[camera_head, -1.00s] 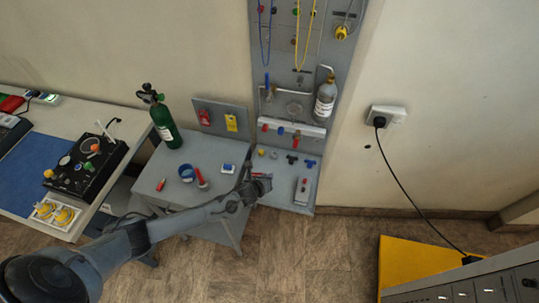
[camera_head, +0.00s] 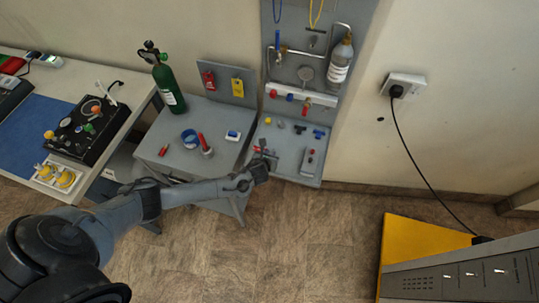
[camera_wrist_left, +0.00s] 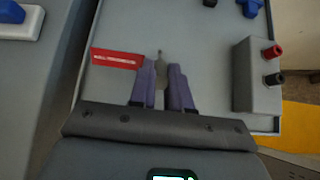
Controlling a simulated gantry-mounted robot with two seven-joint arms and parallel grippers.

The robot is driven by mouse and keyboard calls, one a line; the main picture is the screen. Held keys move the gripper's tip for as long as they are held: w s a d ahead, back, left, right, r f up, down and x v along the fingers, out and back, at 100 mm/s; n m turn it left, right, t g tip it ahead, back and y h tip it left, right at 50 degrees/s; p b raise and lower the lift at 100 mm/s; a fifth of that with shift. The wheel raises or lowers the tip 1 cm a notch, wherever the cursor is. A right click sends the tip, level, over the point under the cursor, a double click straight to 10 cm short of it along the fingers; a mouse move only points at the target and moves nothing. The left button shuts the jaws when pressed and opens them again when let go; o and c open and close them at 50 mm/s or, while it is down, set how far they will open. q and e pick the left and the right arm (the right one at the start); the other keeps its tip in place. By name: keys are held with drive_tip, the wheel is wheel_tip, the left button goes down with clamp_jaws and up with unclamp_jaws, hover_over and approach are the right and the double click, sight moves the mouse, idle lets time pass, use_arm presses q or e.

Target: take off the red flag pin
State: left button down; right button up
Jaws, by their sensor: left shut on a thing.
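My left gripper (camera_head: 264,156) is over the left part of the grey lower panel (camera_head: 288,168). In the left wrist view its two purple fingers (camera_wrist_left: 162,85) are shut on a thin grey pin (camera_wrist_left: 161,68). The red flag with white lettering (camera_wrist_left: 117,58) sticks out to the left beside the fingers. In the head view the red flag (camera_head: 259,149) shows only as a small red patch at the gripper. I cannot tell whether the pin's tip sits in anything. My right gripper is not in view.
A grey box with red and black terminals (camera_wrist_left: 258,80) stands to the right on the panel. A small table (camera_head: 183,159) with a green cylinder (camera_head: 168,85) is to the left. A silver cylinder (camera_head: 341,62) hangs on the wall panel. A yellow-sided console (camera_head: 415,250) is at the lower right.

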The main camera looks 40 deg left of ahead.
use_arm(q)
drive_tip(key=shift+f, duration=0.45)
drive_tip(key=shift+f+b, duration=0.5)
drive_tip(key=shift+b, duration=0.05)
drive_tip(key=c, duration=1)
unclamp_jaws()
drive_tip(key=shift+r, duration=0.15)
drive_tip(key=p+v, duration=0.2)
drive_tip(key=v, duration=0.8)
drive_tip(key=shift+s, duration=0.3)
drive_tip(key=shift+d+r, duration=0.15)
